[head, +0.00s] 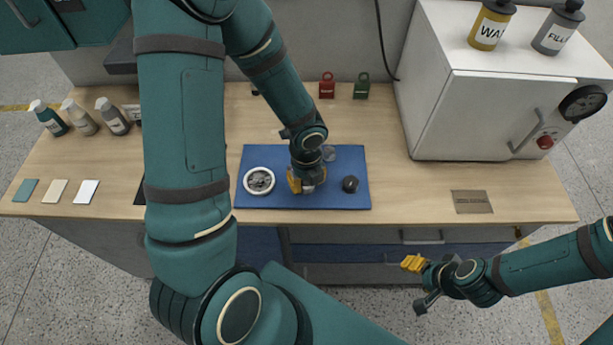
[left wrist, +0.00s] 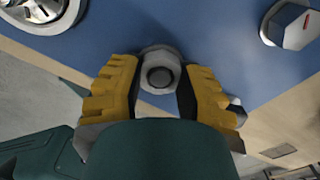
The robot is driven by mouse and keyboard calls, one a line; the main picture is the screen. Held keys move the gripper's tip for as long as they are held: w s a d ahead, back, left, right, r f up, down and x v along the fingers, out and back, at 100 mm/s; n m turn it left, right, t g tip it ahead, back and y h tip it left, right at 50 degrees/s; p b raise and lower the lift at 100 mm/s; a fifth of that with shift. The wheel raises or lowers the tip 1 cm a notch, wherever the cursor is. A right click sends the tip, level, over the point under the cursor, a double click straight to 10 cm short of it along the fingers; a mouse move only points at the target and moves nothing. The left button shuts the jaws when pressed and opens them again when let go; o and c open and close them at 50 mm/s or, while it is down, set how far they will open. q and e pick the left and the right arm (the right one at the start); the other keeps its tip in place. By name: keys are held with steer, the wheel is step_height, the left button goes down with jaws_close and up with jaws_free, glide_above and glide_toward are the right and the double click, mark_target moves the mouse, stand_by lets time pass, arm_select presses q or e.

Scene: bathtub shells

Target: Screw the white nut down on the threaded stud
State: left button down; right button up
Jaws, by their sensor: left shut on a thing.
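The white nut (left wrist: 158,57) is between the yellow fingers of my left gripper (left wrist: 158,95) in the left wrist view. The round grey end of the threaded stud (left wrist: 160,77) shows in the middle of the nut. How far the nut sits along the stud cannot be told. In the head view my left gripper (head: 307,184) points down over the blue mat (head: 335,201) and mostly hides the nut and stud. My right gripper (head: 412,264), with yellow fingers, is away in front of the bench; its opening is too small to judge.
A round white-rimmed part (head: 259,181) lies left of my left gripper on the mat, and a dark knob (head: 350,184) lies to the right. Behind are red (head: 327,86) and green (head: 362,87) objects. A white cabinet (head: 470,110) stands at right. Bare bench lies between mat and cabinet.

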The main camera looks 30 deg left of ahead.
arm_select(q)
steer(key=shift+m, duration=0.3)
steer(key=c, duration=0.6)
jaws_free()
steer(key=shift+c, duration=0.7)
